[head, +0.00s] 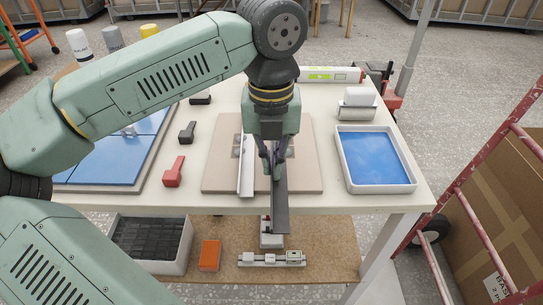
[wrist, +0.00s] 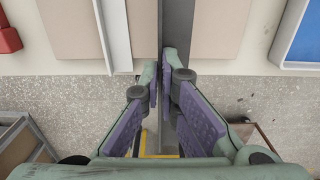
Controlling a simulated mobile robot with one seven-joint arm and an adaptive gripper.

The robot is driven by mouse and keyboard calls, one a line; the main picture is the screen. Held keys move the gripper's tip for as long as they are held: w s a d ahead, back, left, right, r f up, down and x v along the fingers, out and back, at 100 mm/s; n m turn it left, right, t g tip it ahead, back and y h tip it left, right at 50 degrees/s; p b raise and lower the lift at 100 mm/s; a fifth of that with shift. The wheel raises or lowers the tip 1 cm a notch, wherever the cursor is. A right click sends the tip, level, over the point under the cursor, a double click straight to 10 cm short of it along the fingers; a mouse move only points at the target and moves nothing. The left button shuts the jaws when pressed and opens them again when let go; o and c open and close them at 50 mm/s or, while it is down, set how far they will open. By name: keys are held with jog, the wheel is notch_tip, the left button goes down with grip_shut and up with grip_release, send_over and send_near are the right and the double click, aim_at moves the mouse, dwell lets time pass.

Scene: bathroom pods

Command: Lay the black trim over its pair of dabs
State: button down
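The black trim (head: 281,205) is a long dark strip. My gripper (head: 275,168) is shut on it, and its near end sticks out past the table's front edge. In the wrist view the trim (wrist: 175,35) runs away from between my fingertips (wrist: 162,88) above a tan board. The tan board (head: 308,180) lies on the table. Small grey patches, perhaps dabs, show on it left of a white trim (head: 237,152) and right of my gripper (head: 290,153). My gripper and the black trim hide part of the board, so I cannot tell whether the trim touches it.
The white trim (head: 246,178) stands close left of the black trim. A blue-filled tray (head: 377,158) is at the right, and a blue panel (head: 105,160) at the left. A red tool (head: 173,172) and black tools (head: 187,132) lie left of the board. A shelf (head: 335,255) is below.

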jog(key=w, duration=0.3)
jog(key=shift+f+p, duration=0.15)
jog(key=shift+p, duration=0.15)
notch_tip(320, 180, down, 3)
jog(key=shift+s+r+p, duration=0.1)
jog(key=shift+p, duration=0.5)
jog(key=shift+f, duration=0.35)
jog(key=shift+f+b, duration=0.2)
jog(key=shift+b, duration=0.1)
jog(key=c, duration=1.8)
grip_release()
notch_tip(320, 180, up, 12)
jog(key=shift+r+b, duration=0.25)
jog(key=shift+b, duration=0.65)
